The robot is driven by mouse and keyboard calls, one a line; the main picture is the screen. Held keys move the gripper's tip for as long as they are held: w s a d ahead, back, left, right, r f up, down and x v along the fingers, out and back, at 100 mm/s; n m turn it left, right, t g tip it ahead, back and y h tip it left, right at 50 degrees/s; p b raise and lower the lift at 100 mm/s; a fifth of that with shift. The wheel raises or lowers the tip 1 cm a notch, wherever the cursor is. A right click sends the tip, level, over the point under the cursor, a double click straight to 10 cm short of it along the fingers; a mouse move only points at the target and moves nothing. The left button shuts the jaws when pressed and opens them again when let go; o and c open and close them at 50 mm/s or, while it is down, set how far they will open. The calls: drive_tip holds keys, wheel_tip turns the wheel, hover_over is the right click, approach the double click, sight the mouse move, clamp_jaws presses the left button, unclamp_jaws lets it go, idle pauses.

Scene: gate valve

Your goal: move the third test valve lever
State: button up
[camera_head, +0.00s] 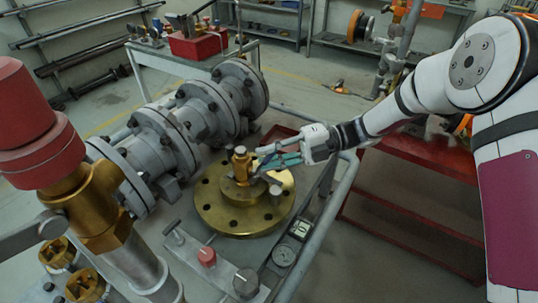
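My gripper (264,158) reaches in from the right, its fingers pointing left. The fingertips are close to the upright brass fitting (241,167) on the round brass flange (215,212); I cannot tell whether they touch it. The finger gap is too small to read. A small silver-grey piece (275,189) sits just below the fingers. A panel in front of the flange carries a grey T-shaped handle (174,234), a red knob (207,257) and a dark grey knob (246,283). I cannot tell which part is the third test valve lever.
Large grey bolted pipe flanges (160,140) stand left of the brass flange. A red-topped brass valve (40,125) fills the left foreground. A round gauge (284,256) lies beside the panel. A grey rail (322,222) and a red bench (420,155) are to the right.

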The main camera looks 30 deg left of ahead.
clamp_jaws()
drive_tip(key=shift+r, duration=0.1)
